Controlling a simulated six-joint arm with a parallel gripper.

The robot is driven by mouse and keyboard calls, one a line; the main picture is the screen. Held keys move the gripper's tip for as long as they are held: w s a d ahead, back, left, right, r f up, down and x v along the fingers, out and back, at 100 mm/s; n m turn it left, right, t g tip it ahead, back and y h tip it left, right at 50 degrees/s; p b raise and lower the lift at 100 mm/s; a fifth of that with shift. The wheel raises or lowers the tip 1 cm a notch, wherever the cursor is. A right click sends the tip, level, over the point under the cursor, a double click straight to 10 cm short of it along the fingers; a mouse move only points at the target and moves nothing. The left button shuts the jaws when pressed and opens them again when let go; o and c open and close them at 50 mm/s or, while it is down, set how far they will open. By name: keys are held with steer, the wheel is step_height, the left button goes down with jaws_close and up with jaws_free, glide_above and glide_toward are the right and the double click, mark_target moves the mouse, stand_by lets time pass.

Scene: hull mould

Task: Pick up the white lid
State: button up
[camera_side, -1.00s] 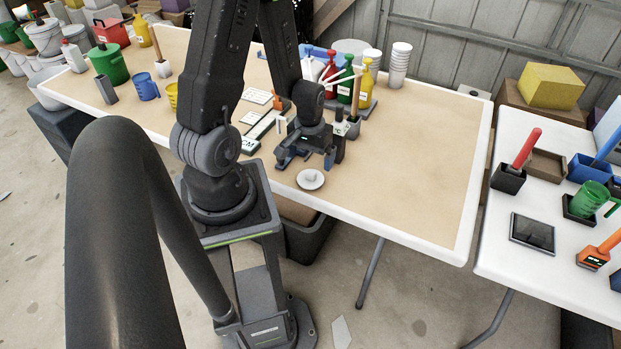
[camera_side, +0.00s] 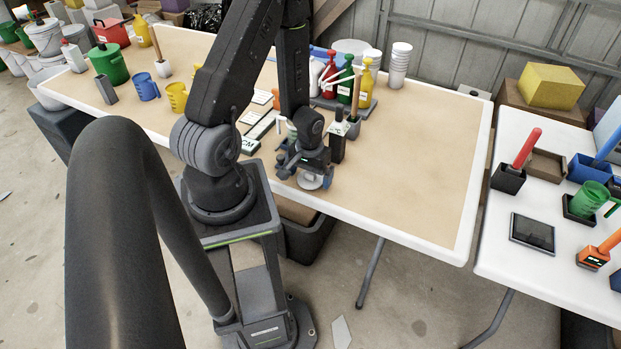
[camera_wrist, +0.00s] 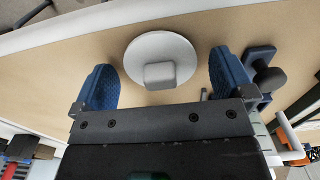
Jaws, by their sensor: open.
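The white lid (camera_side: 311,183) is a round disc with a raised knob, lying on the tan tabletop near the table's front edge. In the wrist view the lid (camera_wrist: 150,47) lies knob-up between my fingers and a little beyond them. My gripper (camera_side: 305,172) hangs right over the lid in the side view and hides much of it. In the wrist view my gripper (camera_wrist: 166,82) is open, with one blue finger on each side of the knob and nothing held. The exact height of the fingers above the lid is unclear.
A rack of red, green and yellow pump bottles (camera_side: 346,88) stands behind my gripper, with a stack of white cups (camera_side: 399,65) beyond. A dark pot with a brush (camera_side: 352,125) is close behind. The table's right half (camera_side: 430,150) is clear.

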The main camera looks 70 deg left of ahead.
steer(key=shift+c, duration=0.4)
steer(key=c, duration=0.8)
steer(key=shift+o, duration=0.2)
steer(key=shift+r, duration=0.1)
step_height(320, 180, up, 9)
steer(key=shift+r, duration=0.1)
steer(key=a+r+n, duration=0.1)
steer(key=a+n, duration=0.1)
steer(key=a, duration=0.3)
steer(key=a+r+n, duration=0.2)
steer(key=a, duration=0.3)
steer(key=w+a+r+n, duration=0.1)
steer(key=a+r+n, duration=0.1)
steer(key=a, duration=0.3)
steer(key=shift+r, duration=0.25)
steer(key=shift+f, duration=2.4)
